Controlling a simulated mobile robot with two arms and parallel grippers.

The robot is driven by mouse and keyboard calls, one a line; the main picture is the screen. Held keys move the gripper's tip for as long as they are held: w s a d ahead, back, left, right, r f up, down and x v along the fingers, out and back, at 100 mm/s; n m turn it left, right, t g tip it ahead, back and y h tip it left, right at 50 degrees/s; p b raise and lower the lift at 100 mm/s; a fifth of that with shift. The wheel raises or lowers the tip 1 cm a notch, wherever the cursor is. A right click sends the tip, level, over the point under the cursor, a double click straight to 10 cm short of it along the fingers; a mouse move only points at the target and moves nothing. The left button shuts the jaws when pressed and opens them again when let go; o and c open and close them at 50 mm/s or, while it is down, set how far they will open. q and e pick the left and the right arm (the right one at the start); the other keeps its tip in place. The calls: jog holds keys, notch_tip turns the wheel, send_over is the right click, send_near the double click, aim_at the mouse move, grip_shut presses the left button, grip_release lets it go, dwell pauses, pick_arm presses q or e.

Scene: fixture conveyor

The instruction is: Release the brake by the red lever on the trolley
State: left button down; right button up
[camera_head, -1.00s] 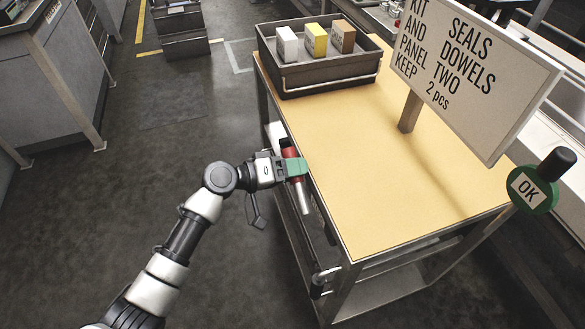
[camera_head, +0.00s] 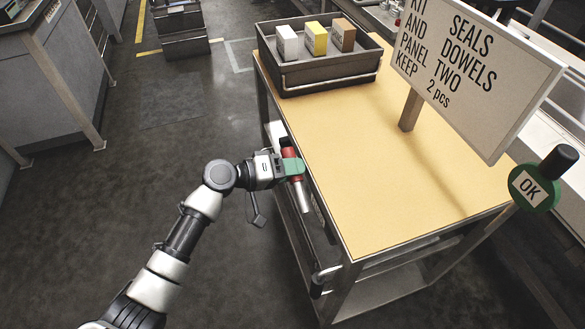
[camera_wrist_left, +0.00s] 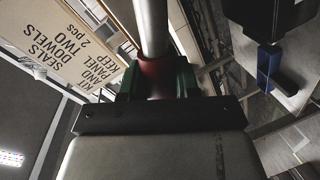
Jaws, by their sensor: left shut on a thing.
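The trolley (camera_head: 390,170) has a tan top and stands right of centre in the head view. The red lever (camera_head: 290,153) is on its left side, with a bare metal rod (camera_head: 304,197) running down from the red part. My left gripper (camera_head: 292,166) is shut on the red lever, its green fingers on either side of it. In the left wrist view, the red grip (camera_wrist_left: 157,70) sits between the green fingers (camera_wrist_left: 157,82), and the metal rod extends beyond it. The part of the lever between the fingers is hidden. My right gripper is not in view.
A dark tray (camera_head: 320,77) with white, yellow and brown boxes stands on the trolley's far end. A sign (camera_head: 470,75) on a post stands on its top. A green OK paddle (camera_head: 535,190) is at the right. The floor (camera_head: 110,200) left of the trolley is clear.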

aim_at(291, 179)
pick_arm(q)
jog(key=shift+w+a+f+n+b, duration=0.1)
jog(key=shift+w+f+n+b, duration=0.2)
jog(key=shift+f+n, duration=0.4)
notch_tip(291, 179, down, 3)
jog(key=n+g+b, duration=0.1)
jog(key=n, duration=0.1)
jog(key=shift+w+f+n+h, duration=0.1)
jog(key=shift+w+n+h, duration=0.05)
jog(key=shift+n+h, duration=0.2)
jog(key=shift+s+f+n+g+h+b, duration=0.15)
jog(key=shift+s+f+n+g, duration=0.1)
jog(key=shift+f+n, duration=0.6)
jog(key=shift+s+f+n+g+h+b, duration=0.1)
jog(key=shift+s+f+n+g+b, duration=0.1)
jog(key=shift+f+n, duration=0.6)
jog(key=shift+s+f+n+g+h+b, duration=0.1)
jog(key=shift+s+f+n+g, duration=0.15)
jog(key=shift+f+n, duration=0.6)
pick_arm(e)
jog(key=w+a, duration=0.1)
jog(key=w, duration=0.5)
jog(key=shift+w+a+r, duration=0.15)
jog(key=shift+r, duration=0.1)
pick_arm(q)
jog(key=c, duration=0.8)
grip_release()
jog(key=shift+r, duration=0.1)
